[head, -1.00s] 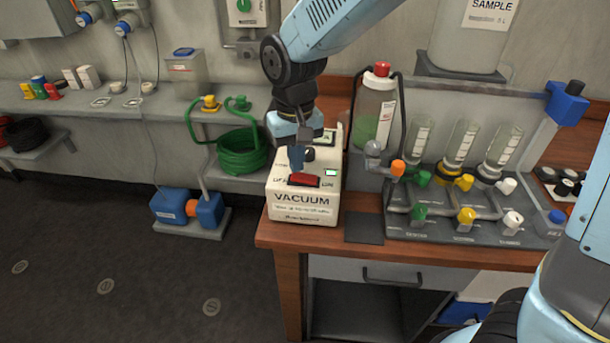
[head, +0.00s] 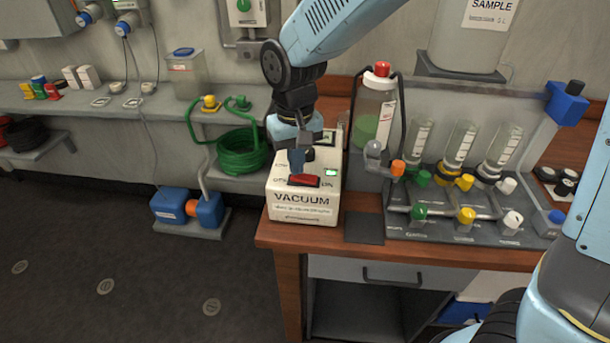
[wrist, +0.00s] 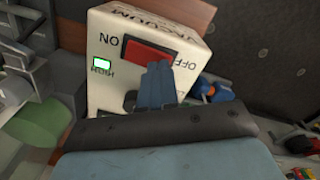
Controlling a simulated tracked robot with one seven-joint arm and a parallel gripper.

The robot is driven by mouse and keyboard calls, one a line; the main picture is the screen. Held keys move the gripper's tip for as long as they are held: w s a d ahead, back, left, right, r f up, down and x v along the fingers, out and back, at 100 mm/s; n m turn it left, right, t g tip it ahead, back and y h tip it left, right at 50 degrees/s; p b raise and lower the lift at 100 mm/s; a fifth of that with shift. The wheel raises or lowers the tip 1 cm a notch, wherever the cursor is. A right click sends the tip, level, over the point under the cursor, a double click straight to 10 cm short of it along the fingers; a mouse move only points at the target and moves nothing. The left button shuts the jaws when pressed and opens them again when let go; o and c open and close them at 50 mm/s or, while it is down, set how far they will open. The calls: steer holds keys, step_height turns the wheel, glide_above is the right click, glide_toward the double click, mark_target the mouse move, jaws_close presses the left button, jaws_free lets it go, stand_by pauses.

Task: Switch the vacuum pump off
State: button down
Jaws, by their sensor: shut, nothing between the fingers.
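The vacuum pump (head: 304,208) is a cream box labelled VACUUM at the left end of the wooden bench. On its top is a red rocker switch (head: 304,180) between the words OFF and ON, with a lit green lamp (head: 331,172) beside it. My gripper (head: 297,168) points down at the switch, shut and empty. In the wrist view the blue fingertips (wrist: 160,70) are at the switch's edge on the OFF side, covering part of it. The red switch (wrist: 147,54) and the green lamp (wrist: 102,64) show there too. I cannot tell whether the fingertips touch the switch.
A glass manifold with coloured valves (head: 465,214) stands to the right on the bench. A bottle with a red cap (head: 375,105) stands behind. A coiled green hose (head: 241,152) is left of the pump. A dark pad (head: 364,229) lies beside the pump.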

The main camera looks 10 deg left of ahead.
steer(key=shift+f, duration=0.55)
stand_by(0.4)
steer(key=shift+r, duration=3.5)
